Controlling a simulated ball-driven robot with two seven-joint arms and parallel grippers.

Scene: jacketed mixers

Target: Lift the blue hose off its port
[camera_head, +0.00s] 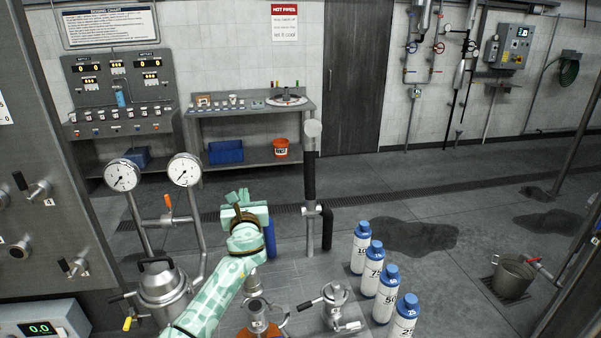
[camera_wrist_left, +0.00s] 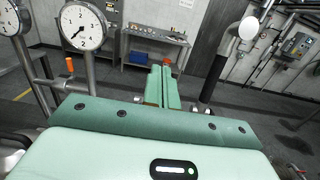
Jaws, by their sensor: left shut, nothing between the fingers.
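My left gripper (camera_head: 239,196) is shut and empty, raised above the floor grating near the middle of the head view. In the left wrist view its two green fingers (camera_wrist_left: 164,86) lie together, pointing away toward the back wall. A blue upright piece (camera_head: 271,238) shows just right of the gripper's body in the head view, mostly hidden by it. I cannot tell whether this is the blue hose, and no port shows clearly at it. No blue hose can be made out in the left wrist view. My right gripper is in neither view.
Two gauges (camera_head: 122,175) (camera_head: 184,170) stand on pipes left of my arm. A post with a black sleeve (camera_head: 309,175) and a black elbow hose (camera_head: 327,228) stands to the right. Several blue-capped bottles (camera_head: 359,248) stand at lower right. Open floor lies behind them.

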